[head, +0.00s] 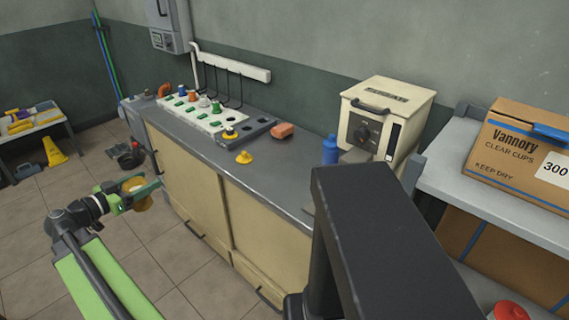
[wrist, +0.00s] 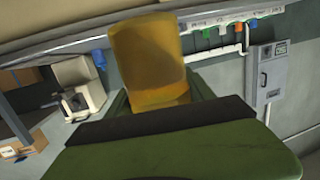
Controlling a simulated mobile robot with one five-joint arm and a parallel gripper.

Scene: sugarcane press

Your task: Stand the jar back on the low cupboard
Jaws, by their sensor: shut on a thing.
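My gripper (head: 149,190) is shut on an amber jar (head: 137,192) and holds it in the air to the left of the low cupboard (head: 190,178). In the wrist view the amber, see-through jar (wrist: 148,60) rises above the green gripper body (wrist: 170,150); its lower end is hidden by the dark edge of the gripper. The low cupboard has cream doors and a grey top (head: 278,172). The jar is apart from the cupboard top, in front of the cupboard's doors.
Bare top shows towards the front edge. A yellow cone (head: 54,152) stands on the floor at left.

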